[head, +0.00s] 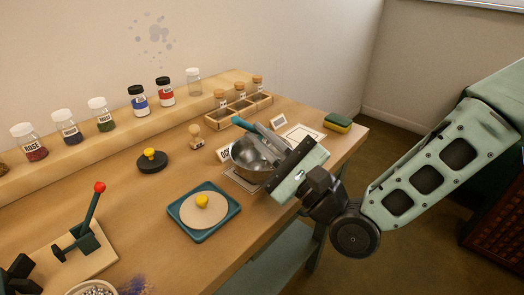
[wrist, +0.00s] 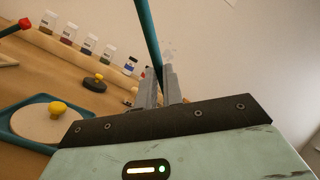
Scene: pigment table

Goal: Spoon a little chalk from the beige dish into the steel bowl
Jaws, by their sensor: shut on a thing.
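My gripper (head: 274,142) is shut on a teal rod-like handle (head: 250,128), probably the spoon's. The handle also shows between the fingers in the wrist view (wrist: 148,38). Its far end is hidden, so I cannot see a scoop or any chalk. The steel bowl (head: 246,160) stands below and left of my gripper in the head view, partly covered by it. I cannot tell whether the spoon touches the bowl. A beige round piece with a yellow knob (head: 203,216) lies on a teal tray (head: 178,216); I cannot tell whether it is the beige dish or a lid.
A black disc with a yellow knob (head: 152,162) and a wooden stamp (head: 196,134) stand left of the bowl. Jars line the back ledge (head: 115,125); corked vials stand in a wooden rack (head: 262,105). A sponge (head: 338,123) lies at the far right. A red-knobbed lever (head: 90,215) stands front left.

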